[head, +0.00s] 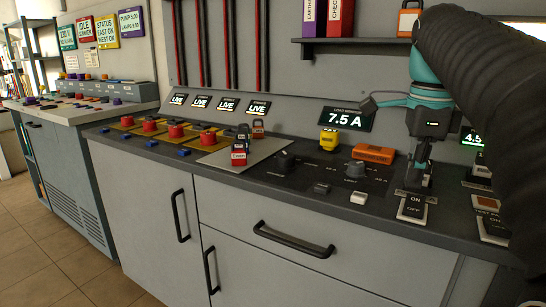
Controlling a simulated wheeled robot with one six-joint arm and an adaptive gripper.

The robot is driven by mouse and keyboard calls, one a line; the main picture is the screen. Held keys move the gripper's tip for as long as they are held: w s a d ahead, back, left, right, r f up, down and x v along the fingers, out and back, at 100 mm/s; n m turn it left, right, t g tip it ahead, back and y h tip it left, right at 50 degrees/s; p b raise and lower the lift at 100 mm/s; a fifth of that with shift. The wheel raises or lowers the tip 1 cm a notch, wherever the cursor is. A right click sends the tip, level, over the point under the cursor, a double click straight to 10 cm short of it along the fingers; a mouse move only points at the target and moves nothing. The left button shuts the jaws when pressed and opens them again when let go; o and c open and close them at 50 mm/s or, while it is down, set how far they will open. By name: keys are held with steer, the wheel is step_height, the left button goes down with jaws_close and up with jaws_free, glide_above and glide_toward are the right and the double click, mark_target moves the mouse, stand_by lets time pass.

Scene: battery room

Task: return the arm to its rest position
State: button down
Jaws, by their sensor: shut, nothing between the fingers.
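My arm comes in from the right in a dark ribbed sleeve, with teal parts near its end. My gripper (421,172) points down over the right part of the console (330,225). It is shut and empty. Its tips are close to a switch with an ON/OFF plate (412,207); I cannot tell whether they touch it. The sleeve hides part of the console's right end.
A display reading 7.5 A (346,119) is on the panel left of my gripper. An orange block (373,154), dark knobs (355,170) and several red knobs (176,131) stand on the console. A shelf (350,41) overhangs it. Floor shows at lower left.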

steer(key=s+a+f+n+t, duration=0.1)
steer(key=s+a+f+n, duration=0.2)
steer(key=f+n, duration=0.4)
steer(key=s+a+f+n+t, duration=0.2)
steer(key=s+a+f+n, duration=0.2)
steer(key=f+n, duration=0.3)
steer(key=s+a+f+n+t, duration=0.2)
steer(key=s+a+f+n, duration=0.1)
steer(key=s+f+n, duration=0.2)
step_height(320, 180, down, 4)
steer(key=n, duration=0.2)
steer(key=shift+s+a+n, duration=0.35)
steer(key=shift+s+n, duration=0.05)
steer(key=shift+f, duration=0.1)
